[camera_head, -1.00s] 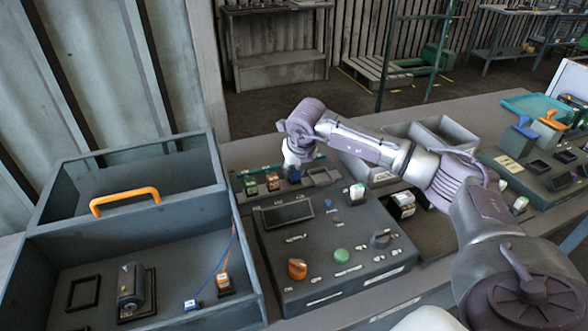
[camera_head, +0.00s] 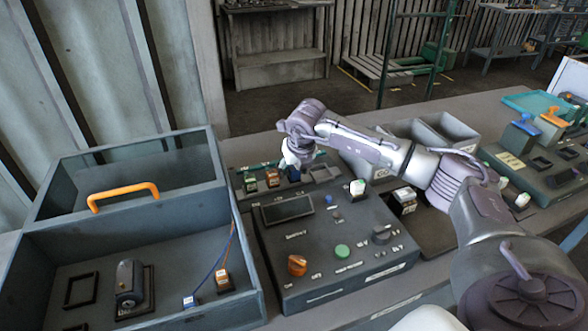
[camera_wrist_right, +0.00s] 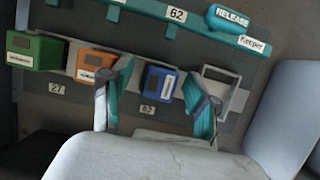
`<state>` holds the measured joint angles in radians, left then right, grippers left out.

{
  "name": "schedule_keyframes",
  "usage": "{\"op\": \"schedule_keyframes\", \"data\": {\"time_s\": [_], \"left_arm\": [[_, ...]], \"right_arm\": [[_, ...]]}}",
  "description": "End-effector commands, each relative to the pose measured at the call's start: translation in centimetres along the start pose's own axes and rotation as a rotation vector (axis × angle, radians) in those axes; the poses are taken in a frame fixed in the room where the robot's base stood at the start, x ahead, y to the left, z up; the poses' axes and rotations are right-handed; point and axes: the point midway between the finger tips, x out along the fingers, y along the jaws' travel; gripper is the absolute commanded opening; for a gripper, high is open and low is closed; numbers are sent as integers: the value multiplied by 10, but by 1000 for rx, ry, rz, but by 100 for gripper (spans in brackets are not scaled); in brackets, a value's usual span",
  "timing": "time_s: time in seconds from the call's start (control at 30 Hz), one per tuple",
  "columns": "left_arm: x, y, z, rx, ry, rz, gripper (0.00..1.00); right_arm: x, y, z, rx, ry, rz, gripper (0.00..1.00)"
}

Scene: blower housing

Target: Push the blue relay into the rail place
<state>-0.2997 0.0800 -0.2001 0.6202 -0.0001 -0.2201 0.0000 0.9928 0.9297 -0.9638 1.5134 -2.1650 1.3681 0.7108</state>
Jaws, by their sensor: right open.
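The blue relay (camera_wrist_right: 160,80) sits in the row of places on the rail (camera_wrist_right: 60,72), between an orange relay (camera_wrist_right: 98,66) and an empty grey frame (camera_wrist_right: 222,78) in the right wrist view. In the head view the blue relay (camera_head: 294,175) is partly hidden under my right gripper (camera_head: 295,162). My right gripper (camera_wrist_right: 158,98) is open, with one teal finger on each side of the blue relay and gaps between. I cannot tell how deep the relay is seated. My left gripper is not in view.
A green relay (camera_wrist_right: 34,50) stands at the row's left end. A teal bar with a RELEASE tab (camera_wrist_right: 228,18) runs behind the row. A control panel (camera_head: 330,245) with knobs lies in front, and an open grey box with an orange handle (camera_head: 122,196) stands left.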

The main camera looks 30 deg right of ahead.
Motion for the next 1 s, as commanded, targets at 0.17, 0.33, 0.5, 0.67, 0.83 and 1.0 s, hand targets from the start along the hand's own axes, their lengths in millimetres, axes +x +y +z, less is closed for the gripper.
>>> {"op": "schedule_keyframes", "data": {"time_s": [0.17, 0.33, 0.5, 0.67, 0.83, 1.0], "left_arm": [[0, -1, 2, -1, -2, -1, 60], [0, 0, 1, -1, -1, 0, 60], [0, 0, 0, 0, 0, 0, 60], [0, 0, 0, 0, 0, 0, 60], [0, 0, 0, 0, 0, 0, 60], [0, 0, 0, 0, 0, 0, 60]], "right_arm": [[-5, 0, 0, 0, -1, 1, 60], [-32, 0, 1, 0, -4, 1, 60], [-70, 0, 1, -1, -5, 1, 60], [-99, 0, 1, -1, -3, 1, 60], [-116, 0, 0, 0, -1, 1, 60], [-120, 0, 0, 0, 0, 0, 60]]}}
